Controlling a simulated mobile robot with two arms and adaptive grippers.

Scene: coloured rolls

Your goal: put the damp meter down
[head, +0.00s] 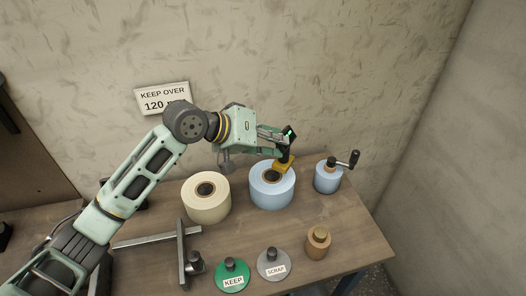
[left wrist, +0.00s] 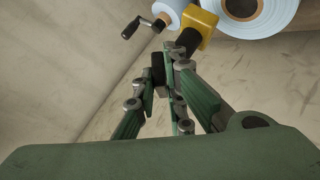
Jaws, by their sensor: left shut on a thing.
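The damp meter has a yellow foot (head: 284,165) and a dark upper part with a small green light. My left gripper (head: 282,143) is shut on its dark part. The yellow foot is at the top of the large blue roll (head: 272,190), near its core; I cannot tell if it touches. In the left wrist view the yellow foot (left wrist: 196,25) shows beyond my left fingers (left wrist: 165,68), in front of the large blue roll (left wrist: 255,15). My right gripper is not in view.
A cream roll (head: 206,203) stands left of the large blue roll, and a small blue roll (head: 326,180) with a crank stands right. A green KEEP disc (head: 231,270), a grey SCRAP disc (head: 272,258) and a brown roll (head: 317,248) are in front. Bare wood (head: 355,240) shows at right.

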